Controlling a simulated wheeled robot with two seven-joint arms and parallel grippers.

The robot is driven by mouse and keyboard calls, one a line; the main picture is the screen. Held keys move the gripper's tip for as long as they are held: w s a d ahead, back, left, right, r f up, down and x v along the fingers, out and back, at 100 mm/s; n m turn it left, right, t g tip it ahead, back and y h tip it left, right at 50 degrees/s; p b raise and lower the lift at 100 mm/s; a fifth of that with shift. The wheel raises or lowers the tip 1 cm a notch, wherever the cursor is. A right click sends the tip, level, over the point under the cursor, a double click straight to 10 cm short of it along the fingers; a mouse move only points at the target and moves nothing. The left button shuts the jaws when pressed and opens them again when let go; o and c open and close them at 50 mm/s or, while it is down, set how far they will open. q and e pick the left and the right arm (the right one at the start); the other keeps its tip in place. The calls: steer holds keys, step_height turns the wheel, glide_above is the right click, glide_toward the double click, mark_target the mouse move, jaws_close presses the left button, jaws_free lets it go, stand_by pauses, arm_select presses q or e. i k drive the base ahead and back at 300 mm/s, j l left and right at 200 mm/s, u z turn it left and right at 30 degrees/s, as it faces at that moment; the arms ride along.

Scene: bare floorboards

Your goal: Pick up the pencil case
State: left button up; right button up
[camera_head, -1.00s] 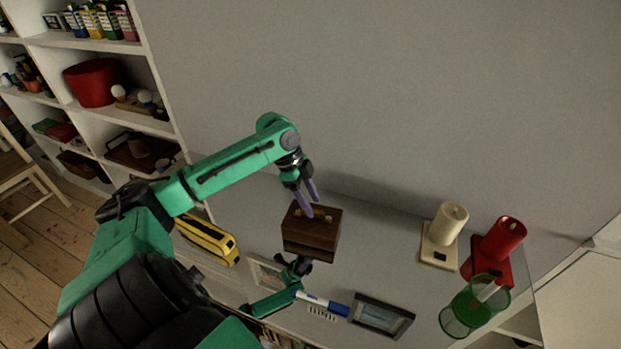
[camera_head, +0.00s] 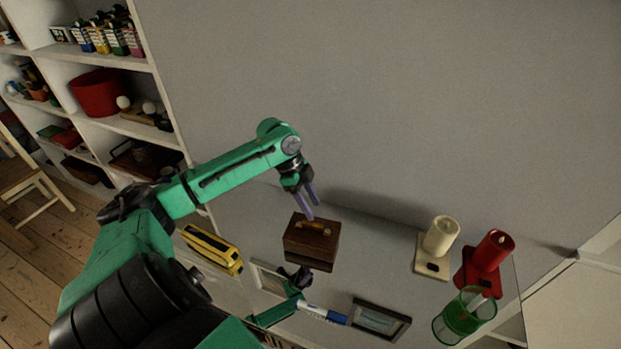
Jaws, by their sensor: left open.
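A yellow case with a dark stripe (camera_head: 212,248), which looks like the pencil case, lies at the left end of the grey tabletop. My left gripper (camera_head: 312,203) is open, with purple fingers pointing down. It is to the right of the yellow case, just above or behind a brown wooden box (camera_head: 311,243) with a tan handle on top. I see nothing between its fingers. A second green and dark arm part (camera_head: 290,292) shows low, in front of the box. I cannot tell whether it is my right gripper or a reflection.
A picture frame (camera_head: 380,318) and a blue-white marker (camera_head: 322,312) lie in front. A grey wall rises behind; shelves stand left.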

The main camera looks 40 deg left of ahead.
mark_target(208, 245)
steer(key=k+l, duration=0.35)
steer(key=l, duration=0.15)
steer(key=k+l, duration=0.75)
steer(key=l, duration=0.25)
